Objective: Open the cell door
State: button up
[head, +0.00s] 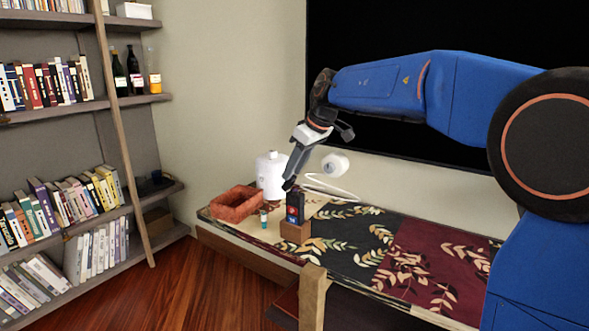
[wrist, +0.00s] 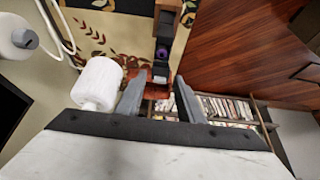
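A small dark box (head: 295,206) with a red and blue mark on its front stands upright on a brown wooden block (head: 296,232) on the bench. I take it as the cell; I cannot tell where its door's edge is or whether the door is open. In the wrist view a dark upright shape (wrist: 166,22), seemingly the same box, lies beyond the fingers near the top. My gripper (head: 291,183) is just above and slightly left of the box in the head view.
A white jar (head: 271,176), a reddish basket (head: 236,204) and a small bottle (head: 264,219) stand left of the box. A white rounded object (head: 335,165) and a pale cable are behind. The patterned bench top (head: 400,250) is clear to the right. A bookshelf (head: 168,190) stands at left.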

jog(key=v, duration=1.7)
jog(key=shift+r, duration=0.15)
